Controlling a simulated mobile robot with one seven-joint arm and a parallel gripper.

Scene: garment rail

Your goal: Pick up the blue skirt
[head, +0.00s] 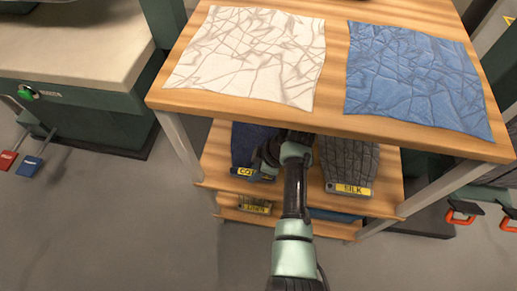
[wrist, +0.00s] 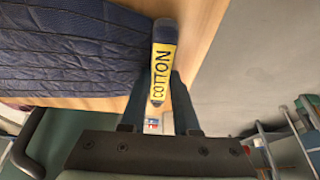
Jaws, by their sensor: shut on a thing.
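The blue skirt (head: 252,142) is a folded dark blue quilted piece on the upper shelf below the table top. Its near end carries a yellow label, part hidden by my arm in the head view. In the wrist view the skirt (wrist: 70,45) lies at the left, and its COTTON label (wrist: 163,72) on a dark strip sits between my fingers. My gripper (wrist: 160,92) is shut on this labelled end of the skirt. In the head view my gripper (head: 266,160) is at the skirt's front right corner, with its fingertips largely hidden.
A grey folded piece labelled SILK (head: 350,165) lies close to the right on the same shelf. A lower shelf holds another labelled piece (head: 255,206). Creased white (head: 248,55) and blue (head: 415,80) cloths lie on the table top (head: 335,70), overhanging the shelf. Floor in front is clear.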

